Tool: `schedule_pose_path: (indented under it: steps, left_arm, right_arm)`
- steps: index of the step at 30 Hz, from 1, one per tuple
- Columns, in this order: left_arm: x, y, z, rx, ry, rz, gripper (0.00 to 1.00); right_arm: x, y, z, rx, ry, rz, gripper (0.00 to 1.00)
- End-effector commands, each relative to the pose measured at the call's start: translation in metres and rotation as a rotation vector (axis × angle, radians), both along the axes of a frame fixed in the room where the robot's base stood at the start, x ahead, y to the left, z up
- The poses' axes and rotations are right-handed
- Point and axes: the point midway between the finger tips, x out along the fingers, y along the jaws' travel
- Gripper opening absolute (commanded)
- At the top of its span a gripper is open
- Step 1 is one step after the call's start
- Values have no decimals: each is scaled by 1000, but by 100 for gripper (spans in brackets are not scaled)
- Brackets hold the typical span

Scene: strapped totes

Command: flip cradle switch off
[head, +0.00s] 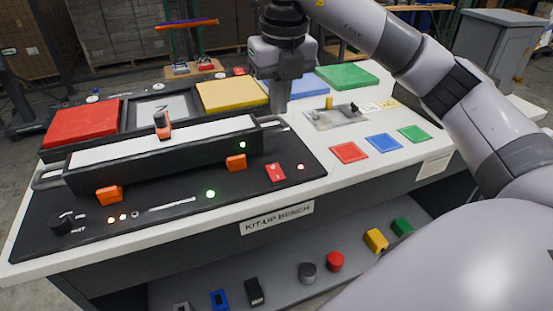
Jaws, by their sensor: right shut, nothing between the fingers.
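A red switch (275,172) sits at the right end of the black panel (170,225) on the bench's front; I take it for the cradle switch. Which way the switch is tipped is too small to tell. Behind it lies a long black case (165,160) with a white top, orange latches and end handles. My right gripper (279,108) is shut and empty, pointing down above the bench, behind the switch and near the case's right handle (270,123). My left gripper is out of view.
A black knob (67,222) and a green lamp (210,194) are on the panel. Red, yellow, blue and green pads line the bench's back. A metal plate (338,117) with small parts lies right of the gripper. Coloured parts rest on the lower shelf (285,285).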

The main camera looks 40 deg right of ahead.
Motion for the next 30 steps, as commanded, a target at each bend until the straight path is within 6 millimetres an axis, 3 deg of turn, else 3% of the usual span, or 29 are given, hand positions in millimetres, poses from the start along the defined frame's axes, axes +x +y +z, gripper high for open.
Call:
schedule_pose_path:
  steps: [14, 20, 30]
  left_arm:
    - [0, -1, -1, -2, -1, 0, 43]
    - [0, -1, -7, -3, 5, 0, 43]
    - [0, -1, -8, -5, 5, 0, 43]
  right_arm:
    - [0, 0, -5, -1, 2, 2, 0]
    - [3, -1, -33, -1, 4, 3, 0]
    - [11, -3, -104, 0, 4, 2, 0]
